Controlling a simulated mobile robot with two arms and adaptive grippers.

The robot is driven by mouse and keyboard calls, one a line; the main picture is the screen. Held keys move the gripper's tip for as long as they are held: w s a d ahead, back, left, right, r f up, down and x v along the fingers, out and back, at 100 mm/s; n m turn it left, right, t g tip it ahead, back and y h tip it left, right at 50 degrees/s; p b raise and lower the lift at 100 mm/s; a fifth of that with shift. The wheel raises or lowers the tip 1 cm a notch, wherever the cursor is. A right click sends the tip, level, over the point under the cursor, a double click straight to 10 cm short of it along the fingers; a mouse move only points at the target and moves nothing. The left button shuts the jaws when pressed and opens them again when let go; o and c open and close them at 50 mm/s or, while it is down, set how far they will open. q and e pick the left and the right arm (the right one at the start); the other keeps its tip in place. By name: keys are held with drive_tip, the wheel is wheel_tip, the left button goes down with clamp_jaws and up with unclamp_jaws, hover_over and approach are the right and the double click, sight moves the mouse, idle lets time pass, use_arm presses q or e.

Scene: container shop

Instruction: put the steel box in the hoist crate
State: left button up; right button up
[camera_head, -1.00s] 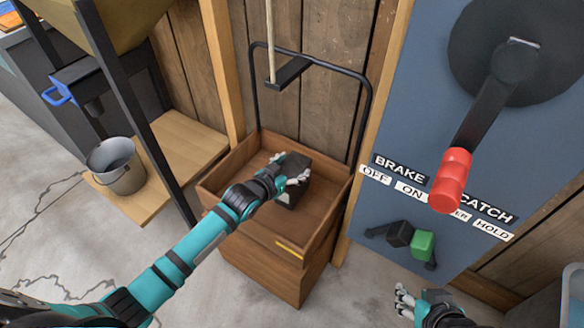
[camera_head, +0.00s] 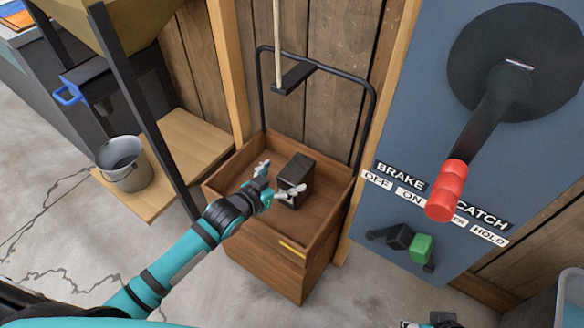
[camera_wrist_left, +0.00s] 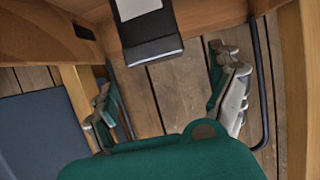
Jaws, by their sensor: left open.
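The steel box (camera_head: 297,176) is a dark block sitting inside the wooden hoist crate (camera_head: 325,228), on its floor. In the left wrist view the box (camera_wrist_left: 152,38) shows at the top, dark with a pale panel, ahead of the fingers and apart from them. My left gripper (camera_head: 277,180) is open, its fingers spread just on the near left side of the box, over the crate. It also shows in the left wrist view (camera_wrist_left: 170,103), with nothing between the fingers. My right gripper (camera_head: 428,322) is only partly visible at the bottom edge, too little to judge.
A black frame (camera_head: 371,130) and a rope (camera_head: 277,45) rise over the crate. The blue panel at right carries a big red-handled lever (camera_head: 446,190) and a smaller green-handled lever (camera_head: 420,248). A metal bucket (camera_head: 124,165) stands on a wooden platform at left.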

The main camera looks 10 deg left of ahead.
use_arm(q)
drive_tip(key=s+a+g+y, duration=0.1)
drive_tip(key=s+g, duration=0.2)
drive_tip(key=s, duration=0.6)
drive_tip(key=s+a+f+n+g+y, duration=0.1)
drive_tip(key=s+a+g+y, duration=0.1)
drive_tip(key=s, duration=0.7)
drive_tip(key=s+a+f+n+g+y, duration=0.1)
drive_tip(key=s+g, duration=0.3)
drive_tip(key=s, duration=0.5)
drive_tip(key=shift+s+a+y+p, duration=0.3)
drive_tip(key=shift+s+a+p, duration=0.1)
drive_tip(key=shift+a, duration=0.1)
use_arm(e)
drive_tip(key=shift+w+f, duration=0.25)
drive_tip(key=shift+w, duration=0.1)
